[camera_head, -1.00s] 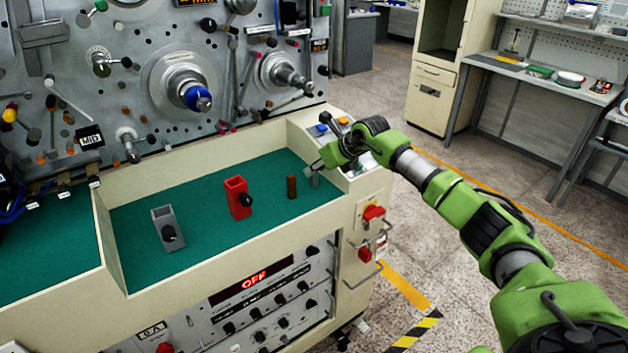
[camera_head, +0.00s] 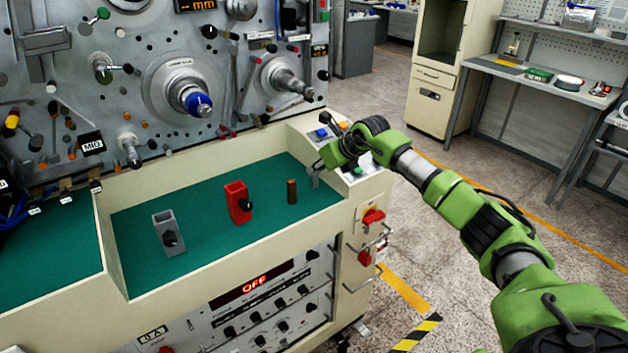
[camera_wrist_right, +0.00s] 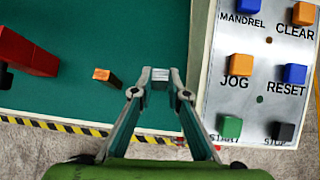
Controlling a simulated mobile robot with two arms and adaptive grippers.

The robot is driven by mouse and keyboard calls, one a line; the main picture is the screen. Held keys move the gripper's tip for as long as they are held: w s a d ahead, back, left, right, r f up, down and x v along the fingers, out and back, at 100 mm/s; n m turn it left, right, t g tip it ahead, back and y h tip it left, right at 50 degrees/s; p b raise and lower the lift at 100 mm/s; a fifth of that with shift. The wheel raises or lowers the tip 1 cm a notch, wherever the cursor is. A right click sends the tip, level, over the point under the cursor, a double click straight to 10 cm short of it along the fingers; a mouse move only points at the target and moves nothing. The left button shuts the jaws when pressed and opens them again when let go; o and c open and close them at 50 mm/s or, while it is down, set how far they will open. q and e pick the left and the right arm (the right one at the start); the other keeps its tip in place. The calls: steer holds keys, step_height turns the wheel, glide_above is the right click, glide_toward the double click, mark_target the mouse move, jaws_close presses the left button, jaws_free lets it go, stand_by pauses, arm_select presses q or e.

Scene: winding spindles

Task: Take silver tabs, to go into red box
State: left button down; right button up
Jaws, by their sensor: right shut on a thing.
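The silver tabs (camera_wrist_right: 160,84) show as a small grey stack between the fingertips of my right gripper (camera_wrist_right: 160,77) in the right wrist view. My right gripper is shut on them above the green mat. In the head view the right gripper (camera_head: 316,172) is at the right end of the green tray, and the tabs are mostly hidden by the fingers. The red box (camera_head: 237,203) stands open-topped on the mat to the left, with a black knob on its side. It also shows at the left edge of the right wrist view (camera_wrist_right: 28,52). My left gripper is not in view.
A brown copper-coloured stack (camera_head: 292,191) stands upright between the red box and my right gripper. A grey box (camera_head: 168,232) stands farther left. The button panel (camera_wrist_right: 256,75) borders the tray on the right. The mat (camera_head: 215,255) is otherwise clear.

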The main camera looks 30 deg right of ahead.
steer(key=shift+r+p, duration=0.7)
steer(key=shift+r, duration=0.6)
steer(key=s+d+b, duration=0.1)
steer(key=s+b, duration=0.2)
steer(key=s, duration=0.9)
steer(key=shift+d, duration=0.35)
